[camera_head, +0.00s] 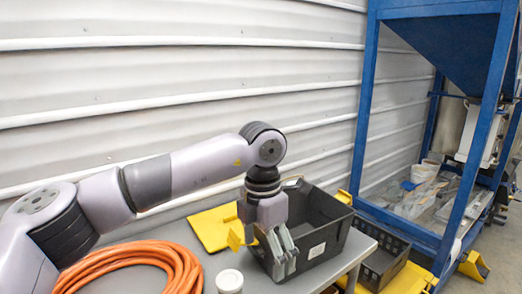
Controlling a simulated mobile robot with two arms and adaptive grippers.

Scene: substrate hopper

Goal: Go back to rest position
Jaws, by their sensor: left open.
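My left arm comes in from the left and bends down at the wrist. My left gripper (284,266) points down at the near left side of a black bin (332,232) on the grey table. Its fingers overlap the bin's near wall in the picture; I cannot tell whether they touch it. The left gripper is open, with no object seen between its fingers. My right gripper is not in view.
An orange coiled hose (135,252) and a white-lidded jar (229,280) are on the table (205,260). Yellow parts (212,228) lie beside the bin. A dark crate (383,262) stands right of the table. A blue hopper frame (365,110) stands at the right, before a corrugated wall.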

